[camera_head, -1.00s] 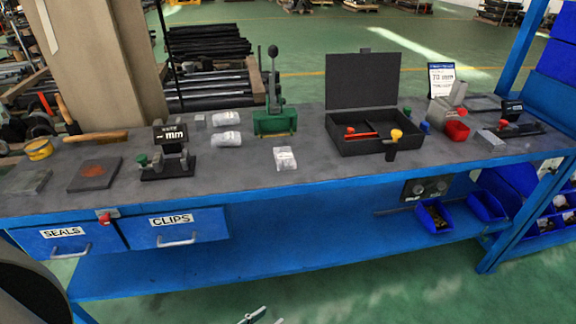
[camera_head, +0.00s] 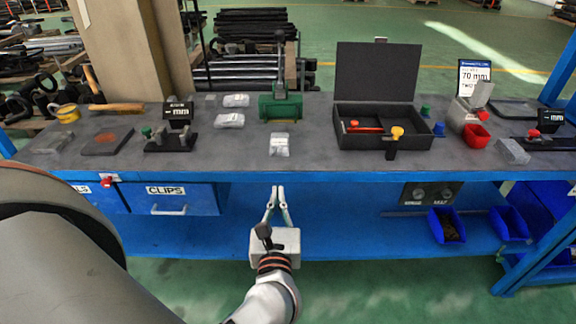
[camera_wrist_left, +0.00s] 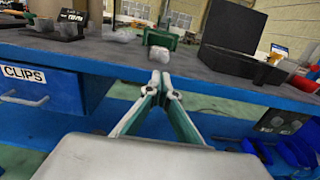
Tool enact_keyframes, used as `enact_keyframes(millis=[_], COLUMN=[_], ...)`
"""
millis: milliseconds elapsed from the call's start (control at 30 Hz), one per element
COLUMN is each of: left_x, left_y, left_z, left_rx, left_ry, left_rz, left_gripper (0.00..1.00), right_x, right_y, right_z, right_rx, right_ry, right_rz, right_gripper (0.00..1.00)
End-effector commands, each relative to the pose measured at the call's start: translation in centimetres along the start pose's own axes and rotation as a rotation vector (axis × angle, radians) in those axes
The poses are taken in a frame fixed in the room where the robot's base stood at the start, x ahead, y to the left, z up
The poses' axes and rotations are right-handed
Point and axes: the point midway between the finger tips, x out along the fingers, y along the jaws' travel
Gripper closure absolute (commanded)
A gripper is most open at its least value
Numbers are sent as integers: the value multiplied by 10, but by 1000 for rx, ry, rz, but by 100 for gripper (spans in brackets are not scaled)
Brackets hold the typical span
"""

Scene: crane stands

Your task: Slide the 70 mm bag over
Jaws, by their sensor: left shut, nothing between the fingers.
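A small clear-and-white bag (camera_head: 280,146) lies near the front middle of the grey bench top (camera_head: 330,172). It also shows in the left wrist view (camera_wrist_left: 159,54), just beyond the fingertips. Two similar bags, one nearer (camera_head: 230,121) and one farther (camera_head: 236,100), lie behind it to the left. Their sizes cannot be read. My left gripper (camera_head: 277,189) is shut and empty, in front of the bench edge and apart from the front bag; its fingertips meet in the left wrist view (camera_wrist_left: 160,77). My right gripper is not in view.
A green press (camera_head: 280,106) stands behind the front bag. A gauge (camera_head: 170,141) stands left. Bench top around the front bag is clear.

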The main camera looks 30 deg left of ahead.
Motion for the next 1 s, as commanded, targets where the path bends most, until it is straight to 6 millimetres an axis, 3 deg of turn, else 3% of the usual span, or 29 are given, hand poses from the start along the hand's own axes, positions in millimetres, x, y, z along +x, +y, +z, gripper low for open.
enact_keyframes(millis=[167, 700, 1000], left_x=[16, 116, 138], left_y=[0, 0, 0], left_z=[1, 1, 0], left_rx=[-7, 0, -1], left_ry=[1, 0, 2], left_rz=[2, 1, 1], left_gripper=[100, 100, 100], right_x=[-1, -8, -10], right_y=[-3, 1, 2], right_z=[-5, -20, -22], right_rx=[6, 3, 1], right_ry=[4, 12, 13], right_rz=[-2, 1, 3], right_gripper=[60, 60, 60])
